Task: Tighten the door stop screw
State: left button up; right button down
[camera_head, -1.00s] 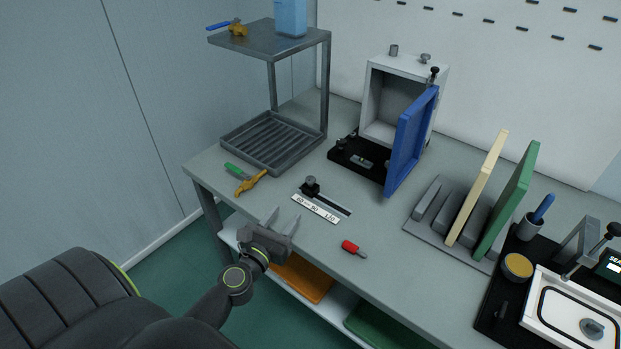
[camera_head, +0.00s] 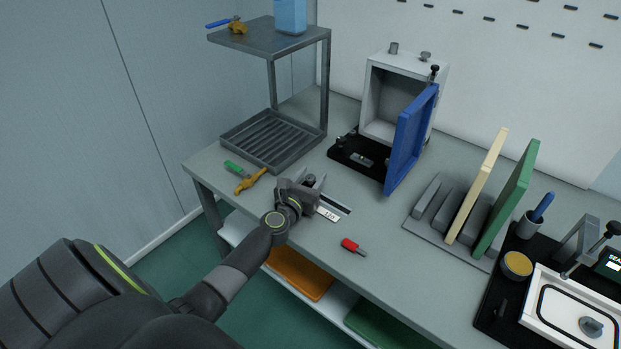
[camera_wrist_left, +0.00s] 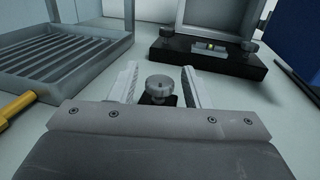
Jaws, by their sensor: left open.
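A round knurled knob (camera_wrist_left: 159,86) on a dark block stands between the open fingers of my left gripper (camera_wrist_left: 159,78) in the left wrist view, with gaps at its sides. The knob also shows in the head view (camera_head: 310,180), partly hidden by my left gripper (camera_head: 301,183). It sits at the left end of a slotted rail with a white scale strip (camera_head: 328,214). The blue door (camera_head: 411,140) stands open on the pale box (camera_head: 396,68). A black-topped screw (camera_head: 435,72) is at the box's upper right. I cannot tell which one is the door stop screw.
A slatted grey tray (camera_head: 262,163) under a shelf is behind left. A hammer-like yellow tool (camera_head: 250,181), a green-handled tool (camera_head: 236,169) and a red cylinder (camera_head: 352,246) lie on the bench. A black base (camera_head: 352,160) is beyond the knob. A panel rack (camera_head: 425,227) stands right.

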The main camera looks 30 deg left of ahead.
pick_arm(q)
jog(key=c, duration=0.9)
pick_arm(e)
jog(key=shift+f, duration=0.2)
